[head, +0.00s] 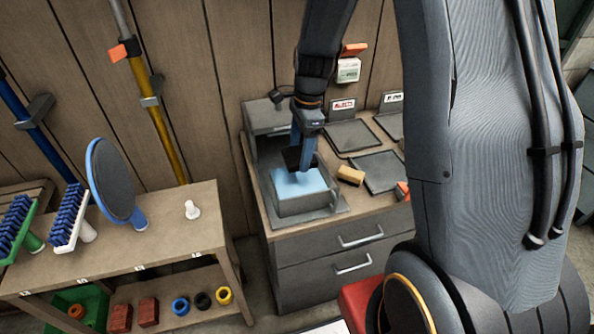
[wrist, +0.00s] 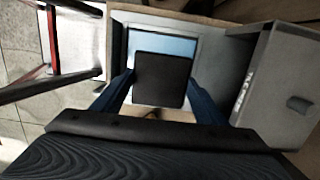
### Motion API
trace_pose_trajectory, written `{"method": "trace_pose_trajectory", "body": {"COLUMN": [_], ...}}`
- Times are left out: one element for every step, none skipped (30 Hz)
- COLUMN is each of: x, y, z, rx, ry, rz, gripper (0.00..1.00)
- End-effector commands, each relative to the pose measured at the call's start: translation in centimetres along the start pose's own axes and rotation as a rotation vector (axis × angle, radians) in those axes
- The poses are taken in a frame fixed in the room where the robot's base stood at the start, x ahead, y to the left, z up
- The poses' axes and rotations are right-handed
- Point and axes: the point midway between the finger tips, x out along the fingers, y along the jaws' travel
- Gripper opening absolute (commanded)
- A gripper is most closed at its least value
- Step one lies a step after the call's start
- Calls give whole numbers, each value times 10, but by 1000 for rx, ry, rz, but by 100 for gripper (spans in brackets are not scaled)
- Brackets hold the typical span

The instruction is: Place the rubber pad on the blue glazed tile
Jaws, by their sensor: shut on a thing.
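The black rubber pad (wrist: 162,80) is gripped between the two blue fingers of my gripper (wrist: 163,92) in the wrist view. In the head view the pad (head: 293,158) shows dark at the end of my gripper (head: 301,160). The blue glazed tile (head: 298,182) lies on top of a grey block on the cabinet. The pad is over the tile and covers part of it; the tile shows beyond the pad in the wrist view (wrist: 165,45). I cannot tell whether the pad touches the tile.
A grey box-like device (head: 268,117) stands behind the tile. A tan block (head: 350,175) lies to its right, near dark flat trays (head: 379,172). A wooden bench (head: 170,230) with brushes and a round paddle (head: 111,180) stands at left.

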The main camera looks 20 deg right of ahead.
Motion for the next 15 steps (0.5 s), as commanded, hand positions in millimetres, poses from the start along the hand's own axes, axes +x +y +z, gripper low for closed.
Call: {"method": "trace_pose_trajectory", "body": {"x": [9, 14, 20, 24, 28, 32, 34, 36, 38, 40, 43, 47, 51, 56, 61], "y": [2, 2, 2, 2, 1, 1, 1, 1, 0, 0, 0, 1, 1, 1, 1], "z": [-1, -2, -2, -3, -3, -4, -4, -4, -4, -5, -5, -6, -6, -6, -7], "rx": [1, 0, 0, 1, 1, 1, 0, 0, -1, -1, -1, 0, 0, 1, 1], "ry": [0, 0, -1, -1, 0, 0, 0, 0, 0, 0, 0, -1, -1, 0, 0], "rz": [6, 5, 5, 4, 3, 3, 3, 2, 1, 1, 1, 3, 4, 3, 3], "gripper": [39, 39, 39, 39, 39, 39, 39, 39, 39, 39, 39, 39, 39, 39, 39]}}
